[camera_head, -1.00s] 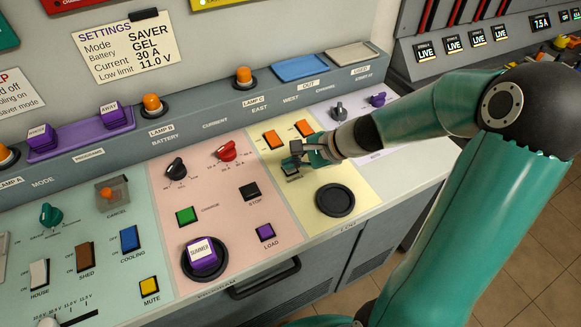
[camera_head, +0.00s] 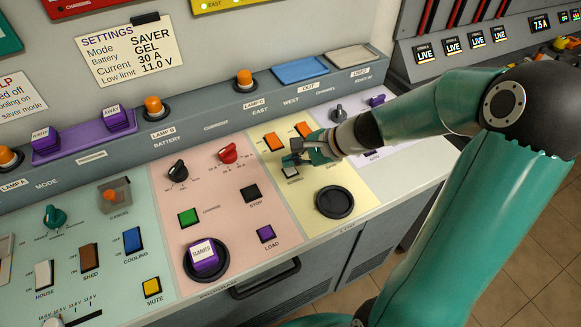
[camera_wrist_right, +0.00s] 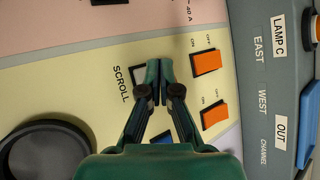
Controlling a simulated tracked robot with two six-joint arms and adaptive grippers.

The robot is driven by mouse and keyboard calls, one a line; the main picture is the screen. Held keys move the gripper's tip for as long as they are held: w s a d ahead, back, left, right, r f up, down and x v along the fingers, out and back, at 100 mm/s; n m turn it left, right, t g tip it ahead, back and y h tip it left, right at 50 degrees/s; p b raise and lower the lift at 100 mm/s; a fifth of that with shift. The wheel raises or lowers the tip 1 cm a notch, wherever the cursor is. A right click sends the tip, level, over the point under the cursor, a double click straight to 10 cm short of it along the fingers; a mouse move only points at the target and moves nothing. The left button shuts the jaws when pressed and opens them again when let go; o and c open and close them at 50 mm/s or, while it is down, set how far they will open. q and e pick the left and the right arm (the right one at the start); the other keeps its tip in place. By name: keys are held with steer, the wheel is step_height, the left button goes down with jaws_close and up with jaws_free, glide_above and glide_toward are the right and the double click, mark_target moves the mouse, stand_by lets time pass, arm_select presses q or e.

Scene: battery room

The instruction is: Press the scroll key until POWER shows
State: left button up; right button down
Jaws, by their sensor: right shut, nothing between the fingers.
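The scroll key (camera_wrist_right: 138,76) is a small pale square in a dark frame, beside the SCROLL label (camera_wrist_right: 121,84) in the right wrist view. In the head view the key (camera_head: 290,173) sits on the yellow panel, partly hidden by my right gripper (camera_head: 291,160). In the wrist view the right gripper (camera_wrist_right: 158,66) has its fingertips together and empty, over the key's edge. I cannot tell whether they touch it. Several small screens (camera_head: 477,39) at the upper right read LIVE, and another (camera_head: 541,23) reads 7.5 A. POWER shows nowhere that I can read. My left gripper is out of view.
Two orange switches, one nearer (camera_wrist_right: 206,62) and one farther (camera_wrist_right: 214,114), lie close beside the fingers. A round black recess (camera_head: 334,202) is in front of the key. The pink panel holds a STOP key (camera_head: 251,193) and a purple LOAD key (camera_head: 266,234).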

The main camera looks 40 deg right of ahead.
mark_target(293, 171)
step_height(293, 171, up, 5)
steer(key=p, duration=0.4)
stand_by(1.0)
